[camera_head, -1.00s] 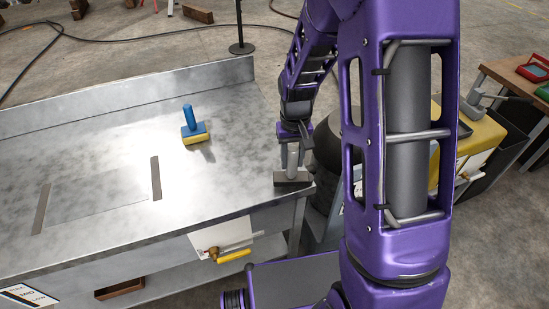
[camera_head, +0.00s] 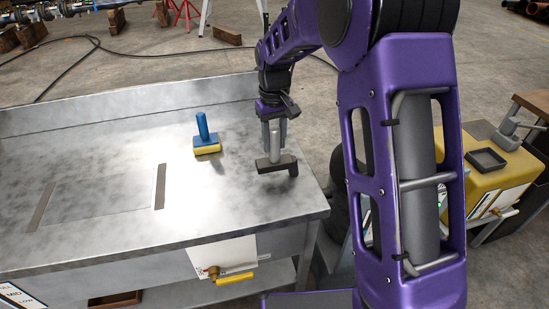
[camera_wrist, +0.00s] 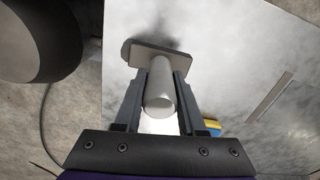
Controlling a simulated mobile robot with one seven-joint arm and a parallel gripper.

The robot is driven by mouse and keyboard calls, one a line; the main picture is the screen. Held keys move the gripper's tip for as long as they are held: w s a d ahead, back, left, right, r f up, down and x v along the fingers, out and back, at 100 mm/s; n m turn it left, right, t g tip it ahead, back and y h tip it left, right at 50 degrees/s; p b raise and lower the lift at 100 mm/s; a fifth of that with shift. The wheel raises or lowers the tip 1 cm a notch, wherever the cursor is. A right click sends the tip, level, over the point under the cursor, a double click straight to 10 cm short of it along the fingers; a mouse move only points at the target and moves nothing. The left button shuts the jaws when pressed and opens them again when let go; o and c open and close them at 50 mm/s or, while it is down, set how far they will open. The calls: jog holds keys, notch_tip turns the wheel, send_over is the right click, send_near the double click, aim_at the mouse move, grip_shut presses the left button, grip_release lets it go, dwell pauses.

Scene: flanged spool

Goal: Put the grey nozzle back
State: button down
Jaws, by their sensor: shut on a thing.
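The grey nozzle (camera_head: 275,159) has a light grey round stem and a wide, flat, darker grey head. My gripper (camera_head: 274,132) is shut on its stem from above, with the head at the bottom. It is over the right part of the metal table (camera_head: 110,235), in from the front right corner. I cannot tell whether the head touches the table top. In the wrist view, the stem (camera_wrist: 159,97) is between the two fingers of my gripper (camera_wrist: 158,90), and the flat head lies beyond it.
A blue-handled tool with a yellow base (camera_head: 206,145) stands on the table left of the nozzle. Dark strips bound a marked area at left. A raised wall runs along the back. At right, a yellow unit (camera_head: 480,185) carries a dark tray (camera_head: 486,159) and a grey handled piece (camera_head: 508,133).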

aim_at(275, 155)
jog(key=shift+f, duration=2.3)
jog(key=shift+b, duration=0.3)
jog(key=shift+f, duration=0.2)
jog(key=c, duration=0.5)
grip_release()
jog(key=shift+r, duration=0.1)
notch_tip(275, 155, up, 12)
jog(key=shift+r+p, duration=0.1)
jog(key=shift+p, duration=0.8)
